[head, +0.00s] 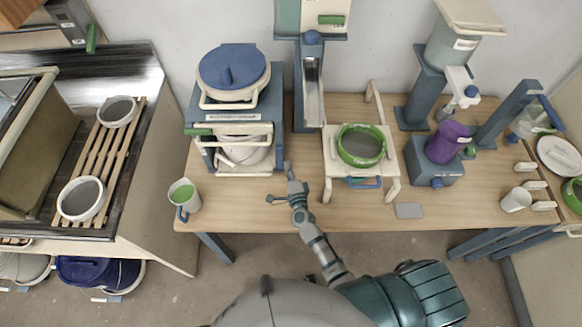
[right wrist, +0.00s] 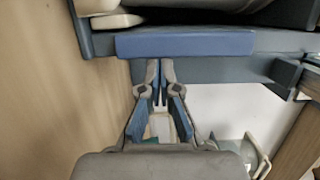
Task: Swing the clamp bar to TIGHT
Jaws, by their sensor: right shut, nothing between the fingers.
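A blue-framed stand (head: 273,107) holds a bucket with a blue lid (head: 232,68). A pale bar with a green grip (head: 198,132) lies across its front; this looks like the clamp bar, but no TIGHT mark is readable. My right gripper (head: 289,171) is just right of the stand's front corner, over the table, apart from the green grip at the stand's left. In the right wrist view the gripper (right wrist: 161,68) is shut and empty, its tips close below a blue bar (right wrist: 185,43); contact is unclear. My left gripper is out of view.
A pale stand with a green-rimmed sieve (head: 361,145) is right of my right gripper. A green-filled mug (head: 184,197) stands at the table's front left. A purple bucket (head: 446,142) stands farther right. The wooden table (head: 300,215) is clear along its front middle.

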